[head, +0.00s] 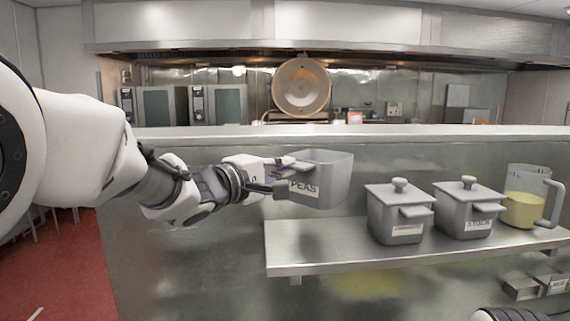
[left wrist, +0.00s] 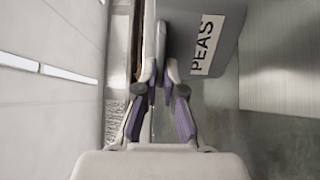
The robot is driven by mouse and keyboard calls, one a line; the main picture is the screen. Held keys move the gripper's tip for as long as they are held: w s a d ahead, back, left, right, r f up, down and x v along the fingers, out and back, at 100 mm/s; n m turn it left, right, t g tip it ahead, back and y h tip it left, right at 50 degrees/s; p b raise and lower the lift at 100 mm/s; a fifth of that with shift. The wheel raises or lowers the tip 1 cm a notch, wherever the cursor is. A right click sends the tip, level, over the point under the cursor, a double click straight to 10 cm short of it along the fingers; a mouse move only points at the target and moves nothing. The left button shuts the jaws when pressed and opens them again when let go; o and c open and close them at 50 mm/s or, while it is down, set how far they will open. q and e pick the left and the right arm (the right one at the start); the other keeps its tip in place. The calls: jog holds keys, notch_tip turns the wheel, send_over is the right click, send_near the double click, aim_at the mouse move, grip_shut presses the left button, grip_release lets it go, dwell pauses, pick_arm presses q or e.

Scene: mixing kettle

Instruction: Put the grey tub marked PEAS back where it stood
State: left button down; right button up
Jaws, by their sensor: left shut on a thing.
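The grey tub marked PEAS (head: 328,180) is open at the top, with no lid on it. It hangs in the air above the left part of the steel shelf (head: 310,250), roughly upright, with its label facing me. My left gripper (head: 283,177) reaches in from the left and is shut on the tub's handle side. In the left wrist view the fingers (left wrist: 161,85) close at the edge of the tub (left wrist: 228,25), and its PEAS label shows. The exact grip is partly hidden.
Two lidded grey tubs, one in the middle (head: 400,215) and one to its right (head: 468,210), stand on the shelf. A clear jug with yellow liquid (head: 523,208) stands at the right end. The shelf's left part is bare. A counter ledge (head: 200,131) runs behind.

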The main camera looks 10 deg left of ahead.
pick_arm(q)
jog(key=f+b, duration=0.1)
jog(key=s+f+b, duration=0.1)
jog(key=f+b, duration=0.1)
jog(key=shift+s+b, duration=0.1)
jog(key=shift+b, duration=0.2)
jog(key=f+b, duration=0.2)
jog(key=w+f+b, duration=0.1)
jog(key=b, duration=0.1)
jog(key=shift+f, duration=0.65)
jog(key=shift+s+f, duration=0.3)
jog(key=shift+f, duration=0.5)
jog(key=shift+w+f, duration=0.1)
jog(key=shift+w, duration=0.05)
jog(key=shift+f, duration=0.1)
jog(key=shift+f+p, duration=0.2)
jog(key=shift+p, duration=0.1)
